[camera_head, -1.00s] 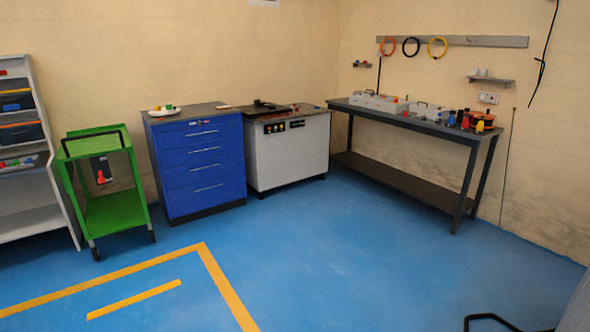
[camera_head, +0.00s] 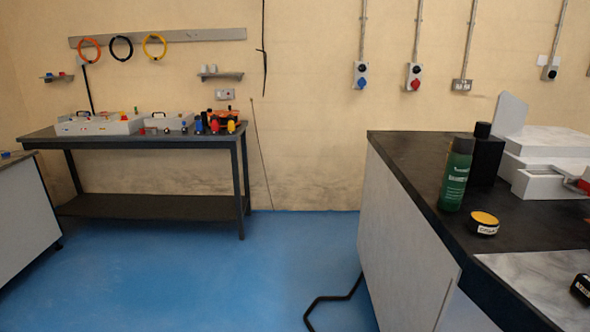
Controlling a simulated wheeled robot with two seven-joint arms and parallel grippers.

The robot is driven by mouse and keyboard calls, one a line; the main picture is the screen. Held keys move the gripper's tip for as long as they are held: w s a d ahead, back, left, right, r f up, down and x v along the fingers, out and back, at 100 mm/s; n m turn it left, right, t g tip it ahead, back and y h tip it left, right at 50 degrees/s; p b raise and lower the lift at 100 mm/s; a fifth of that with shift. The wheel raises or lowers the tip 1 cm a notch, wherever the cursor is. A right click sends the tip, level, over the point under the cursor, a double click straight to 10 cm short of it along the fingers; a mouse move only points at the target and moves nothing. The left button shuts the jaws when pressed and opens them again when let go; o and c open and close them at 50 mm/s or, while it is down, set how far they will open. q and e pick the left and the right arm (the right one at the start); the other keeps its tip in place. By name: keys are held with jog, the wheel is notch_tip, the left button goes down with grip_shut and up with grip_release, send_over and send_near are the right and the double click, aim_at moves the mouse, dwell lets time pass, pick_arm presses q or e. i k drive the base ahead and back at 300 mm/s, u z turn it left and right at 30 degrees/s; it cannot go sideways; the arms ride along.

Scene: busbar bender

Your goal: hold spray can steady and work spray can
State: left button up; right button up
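A green can with a dark cap (camera_head: 455,175), which looks like the spray can, stands upright on the dark top of the bench (camera_head: 410,160) at the right of the head view. It is near the bench's left edge. Light lettering shows on its side, too small to read surely. Neither of my grippers is in view, and nothing is touching the can.
A black box-like item (camera_head: 485,158) stands right behind the can, and a small yellow-topped tin (camera_head: 484,222) lies in front. White boxes (camera_head: 545,155) are at right. A grey workbench (camera_head: 150,136) stands by the wall.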

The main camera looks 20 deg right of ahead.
aim_at(457, 168)
jog(key=z, duration=1.2)
jog(key=i, duration=1.1)
jog(key=z, duration=0.75)
